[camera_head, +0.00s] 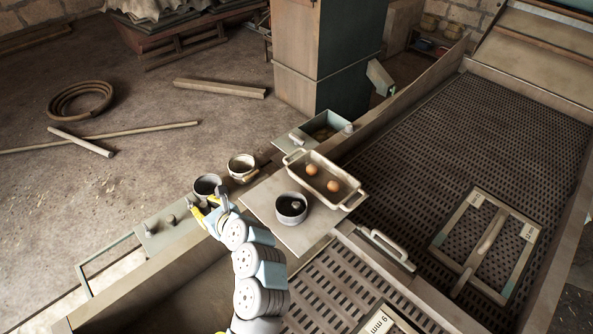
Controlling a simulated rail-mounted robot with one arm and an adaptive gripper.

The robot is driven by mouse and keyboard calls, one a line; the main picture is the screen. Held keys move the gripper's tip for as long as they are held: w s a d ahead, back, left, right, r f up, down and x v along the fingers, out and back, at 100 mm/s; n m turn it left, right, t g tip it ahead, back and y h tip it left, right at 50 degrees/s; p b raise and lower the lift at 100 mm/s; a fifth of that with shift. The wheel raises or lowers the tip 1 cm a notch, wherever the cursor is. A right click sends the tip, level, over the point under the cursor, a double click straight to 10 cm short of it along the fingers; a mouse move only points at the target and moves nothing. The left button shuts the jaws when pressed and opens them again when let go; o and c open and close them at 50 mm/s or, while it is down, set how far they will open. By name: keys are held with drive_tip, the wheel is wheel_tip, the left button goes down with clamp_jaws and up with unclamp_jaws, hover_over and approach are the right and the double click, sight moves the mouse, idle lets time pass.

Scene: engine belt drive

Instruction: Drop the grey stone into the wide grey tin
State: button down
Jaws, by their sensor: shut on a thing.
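My gripper (212,203), with yellow parts, is at the near side of a round grey tin (200,181) with a dark inside. It is shut on a small greyish thing at its tip; this may be the grey stone, but it is too small to be sure. A second round tin (241,158) with a pale rim stands just behind and to the right. A third grey tin (282,218) stands on a flat board right of my gripper, with a small pale thing in its dark inside. I cannot tell by size which tin is the wide one.
A pale two-handled tray (333,168) with two brown round things (312,170) stands right of the tins. An open box (325,130) lies behind. A tall cabinet (325,50) rises at the back. A perforated deck (450,140) with a framed panel fills the right.

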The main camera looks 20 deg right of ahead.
drive_tip(key=s+d+r+n+g+y+p, duration=0.1)
drive_tip(key=d+r+n+y+p, duration=0.1)
drive_tip(key=d, duration=1.1)
drive_tip(key=s+d+r+n+g+y+p, duration=0.1)
drive_tip(key=d+r+p, duration=0.1)
drive_tip(key=d, duration=1.1)
wheel_tip(320, 180, down, 6)
drive_tip(key=b, duration=0.5)
drive_tip(key=shift+w+a, duration=0.15)
drive_tip(key=c, duration=0.8)
unclamp_jaws()
drive_tip(key=shift+r, duration=0.1)
